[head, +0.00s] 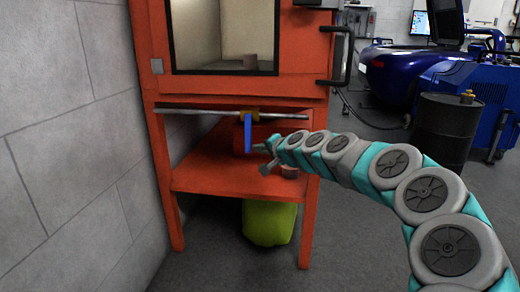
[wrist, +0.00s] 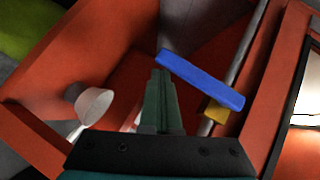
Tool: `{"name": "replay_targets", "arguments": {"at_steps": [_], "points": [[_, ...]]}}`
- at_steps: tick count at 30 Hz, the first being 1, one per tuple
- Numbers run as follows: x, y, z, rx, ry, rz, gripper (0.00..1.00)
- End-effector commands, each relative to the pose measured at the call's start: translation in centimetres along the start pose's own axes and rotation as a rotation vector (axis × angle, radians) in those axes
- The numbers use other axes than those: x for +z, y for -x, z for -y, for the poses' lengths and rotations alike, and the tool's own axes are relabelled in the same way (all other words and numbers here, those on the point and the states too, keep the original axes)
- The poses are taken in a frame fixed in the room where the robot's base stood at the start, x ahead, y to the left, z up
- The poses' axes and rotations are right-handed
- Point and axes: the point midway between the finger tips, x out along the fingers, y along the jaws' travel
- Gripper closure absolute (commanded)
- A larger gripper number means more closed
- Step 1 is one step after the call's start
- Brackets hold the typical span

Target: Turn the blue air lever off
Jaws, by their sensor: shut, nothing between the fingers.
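The blue air lever (head: 248,135) hangs straight down from a yellow valve (head: 250,112) on a grey horizontal pipe (head: 205,111), so it stands across the pipe. In the wrist view the lever (wrist: 200,78) runs slantwise just beyond and right of my fingertips, with the yellow valve (wrist: 215,111) at its lower right. My gripper (head: 257,147) is shut and empty, its tips just right of the lever's lower part in the head view. In the wrist view my gripper (wrist: 159,72) points toward the lever's free end. I cannot tell whether they touch.
The pipe crosses the front of an orange cabinet stand (head: 215,178) with a shelf below. A small cup-like object (wrist: 93,104) is left of my fingers in the wrist view. A yellow-green container (head: 268,222) stands under the shelf. A block wall (head: 60,130) closes the left side.

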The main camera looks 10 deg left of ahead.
Motion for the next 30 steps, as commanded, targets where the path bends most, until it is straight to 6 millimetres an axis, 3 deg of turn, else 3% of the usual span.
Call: {"name": "replay_targets", "arguments": {"at_steps": [8,14,18,30], "points": [[0.2,0.0,-0.1,0.001,0.001,0.005,1.0],[-1.0,1.2,-1.0,-0.001,0.0,-0.002,1.0],[-2.0,2.8,-1.7,-0.001,0.0,-0.003,1.0],[-1.6,8.9,-3.8,0.0,-0.003,-0.002,1.0]]}}
